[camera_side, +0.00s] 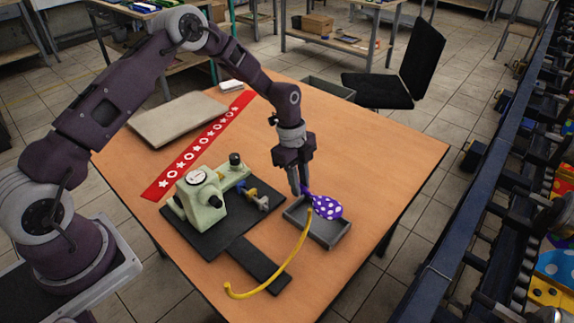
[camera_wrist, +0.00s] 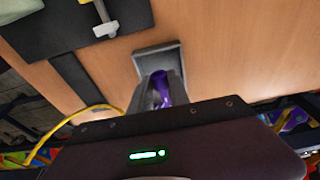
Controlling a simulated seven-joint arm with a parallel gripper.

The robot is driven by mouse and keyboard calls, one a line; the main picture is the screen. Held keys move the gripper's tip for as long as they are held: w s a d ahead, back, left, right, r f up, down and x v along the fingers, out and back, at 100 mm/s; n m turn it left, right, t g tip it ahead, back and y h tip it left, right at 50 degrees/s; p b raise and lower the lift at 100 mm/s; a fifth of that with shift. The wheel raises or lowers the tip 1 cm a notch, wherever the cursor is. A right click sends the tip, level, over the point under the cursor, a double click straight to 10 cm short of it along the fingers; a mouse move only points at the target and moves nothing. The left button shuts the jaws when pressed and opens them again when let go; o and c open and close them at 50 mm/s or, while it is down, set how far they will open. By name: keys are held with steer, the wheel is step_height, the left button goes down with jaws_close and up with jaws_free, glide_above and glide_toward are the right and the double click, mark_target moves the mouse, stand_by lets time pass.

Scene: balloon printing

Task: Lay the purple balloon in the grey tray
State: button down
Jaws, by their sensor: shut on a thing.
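The purple balloon with white dots (camera_side: 326,208) is at the grey tray (camera_side: 326,240) in the side view. My gripper (camera_side: 300,192) is shut on the balloon's narrow end, and the balloon's round part lies over the tray's far part. I cannot tell whether it touches the tray floor. In the wrist view, part of the purple balloon (camera_wrist: 162,84) shows between my fingers (camera_wrist: 158,96), over the grey tray (camera_wrist: 150,52). The rest of the balloon is hidden by the gripper.
A green printing machine (camera_side: 203,200) stands on a black board (camera_side: 225,240) left of the tray. A curved yellow tube (camera_side: 285,268) arches close by the tray's near left side. A red strip with white shapes (camera_side: 198,148) lies farther back. The table's right side is clear.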

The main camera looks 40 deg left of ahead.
mark_target(301, 211)
steer(key=shift+f, duration=3.45)
steer(key=c, duration=1.1)
jaws_free()
steer(key=shift+c, duration=0.2)
steer(key=shift+r, duration=0.15)
